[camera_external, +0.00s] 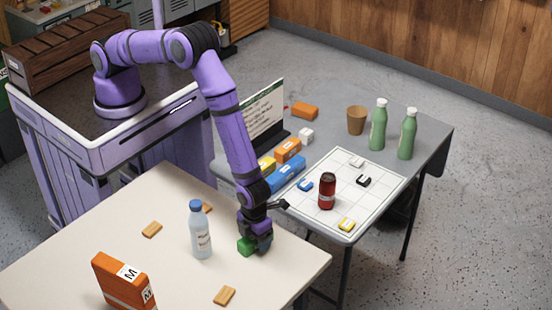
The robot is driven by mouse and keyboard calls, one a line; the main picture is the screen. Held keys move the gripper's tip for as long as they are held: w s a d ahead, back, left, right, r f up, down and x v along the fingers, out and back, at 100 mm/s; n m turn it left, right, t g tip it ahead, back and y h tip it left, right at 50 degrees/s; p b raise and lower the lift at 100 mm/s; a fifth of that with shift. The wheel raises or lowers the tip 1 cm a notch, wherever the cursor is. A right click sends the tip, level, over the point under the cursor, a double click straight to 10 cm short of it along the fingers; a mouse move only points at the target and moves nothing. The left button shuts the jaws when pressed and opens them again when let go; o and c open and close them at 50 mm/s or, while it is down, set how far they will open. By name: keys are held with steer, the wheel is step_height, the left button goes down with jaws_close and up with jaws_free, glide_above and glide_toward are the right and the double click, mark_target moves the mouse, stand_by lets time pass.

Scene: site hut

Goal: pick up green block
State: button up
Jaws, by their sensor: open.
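The green block (246,246) lies on the cream table (160,272) near its right edge. My gripper (258,247) is low over the table, pointing down at the block. Its open jaws hide part of the block. I cannot tell whether the fingers touch the block.
A clear bottle with a blue cap (200,231) stands just left of my gripper. An orange box (118,281) and small wooden pieces (225,296) are on the same table. A grey table (428,147) behind holds a white grid board (342,163), a red can (327,191) and green bottles (378,125).

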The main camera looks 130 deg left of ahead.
steer(key=shift+f, duration=0.5)
steer(key=c, duration=1.1)
steer(key=shift+o, duration=0.2)
steer(key=shift+r, duration=0.2)
